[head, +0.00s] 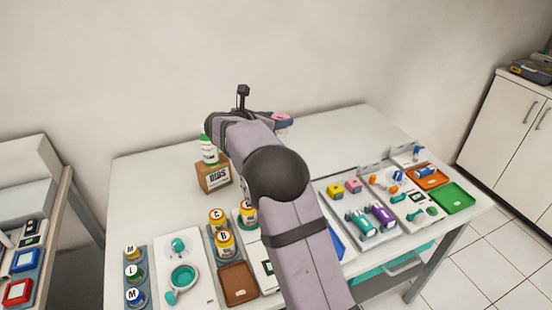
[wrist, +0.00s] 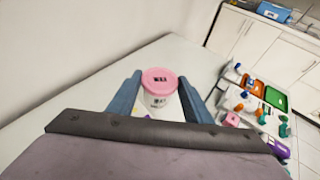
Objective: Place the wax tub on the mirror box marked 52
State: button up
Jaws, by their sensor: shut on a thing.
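My gripper (wrist: 159,86) is shut on the wax tub (wrist: 159,100), a white tub with a pink lid. Its dark lid mark is too small to read surely. The tub sits upright between the blue-grey fingers. In the head view, my gripper (head: 284,120) is above the back middle of the table, and the tub's pink lid (head: 282,116) shows past my wrist. My arm hides much of the table's middle. I cannot make out a box marked 52 in either view.
A brown box (head: 213,177) with a white-and-green bottle (head: 208,150) stands at the back left. Yellow-lidded jars (head: 224,243) stand in front. Small yellow (head: 335,190) and pink (head: 353,185) boxes and trays, one green (head: 452,198), fill the right. The table's back right is clear.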

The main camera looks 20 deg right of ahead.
jog(key=shift+f+p, duration=0.3)
jog(key=shift+f, duration=5.5)
jog(key=shift+f, duration=0.2)
jog(key=o, duration=1.1)
jog(key=shift+r, duration=0.1)
